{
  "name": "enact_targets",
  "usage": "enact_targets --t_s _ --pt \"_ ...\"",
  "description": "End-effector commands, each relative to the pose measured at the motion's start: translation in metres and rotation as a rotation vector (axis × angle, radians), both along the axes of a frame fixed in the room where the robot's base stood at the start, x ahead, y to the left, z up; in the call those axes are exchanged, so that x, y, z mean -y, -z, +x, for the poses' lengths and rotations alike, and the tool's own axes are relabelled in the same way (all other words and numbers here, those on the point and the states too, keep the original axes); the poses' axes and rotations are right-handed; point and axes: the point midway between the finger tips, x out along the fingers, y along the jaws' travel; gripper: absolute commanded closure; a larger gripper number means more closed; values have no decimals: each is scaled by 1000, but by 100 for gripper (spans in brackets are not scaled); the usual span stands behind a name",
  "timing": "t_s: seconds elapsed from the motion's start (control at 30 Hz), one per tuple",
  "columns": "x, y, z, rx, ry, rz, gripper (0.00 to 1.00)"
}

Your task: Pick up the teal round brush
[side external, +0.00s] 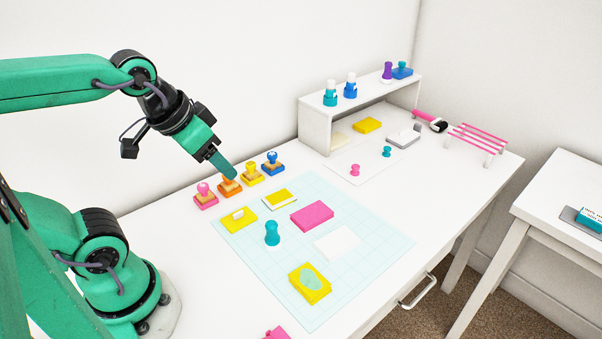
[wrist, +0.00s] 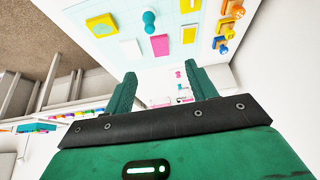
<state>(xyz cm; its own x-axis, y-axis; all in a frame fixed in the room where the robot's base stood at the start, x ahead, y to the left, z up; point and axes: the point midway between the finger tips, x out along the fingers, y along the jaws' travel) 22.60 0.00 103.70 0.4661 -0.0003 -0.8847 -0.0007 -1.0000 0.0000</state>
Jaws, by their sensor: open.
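The teal round brush (side external: 272,233) stands upright on the pale gridded mat (side external: 313,310), with a rounded top and a wider lower part. It also shows near the top of the wrist view (wrist: 150,21). My gripper (side external: 229,172) is open and empty. It is in the air, up and left of the brush in the side view, in front of the row of stamps. In the wrist view its two fingers (wrist: 156,88) are spread apart with nothing between them, and the brush lies beyond them.
Several stamps, including a blue one (side external: 272,160), line the mat's back left edge. A pink block (side external: 312,215), a white card (side external: 337,244) and a yellow pad with a teal oval (side external: 309,283) lie around the brush. A white shelf (side external: 316,128) stands at the back.

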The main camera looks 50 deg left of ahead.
Motion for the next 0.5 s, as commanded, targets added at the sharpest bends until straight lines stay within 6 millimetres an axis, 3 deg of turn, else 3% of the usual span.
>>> enact_targets --t_s 0.27,0.5 --pt "3 15 17 -70 9 0 43" --pt "7 41 40 -170 22 1 43"
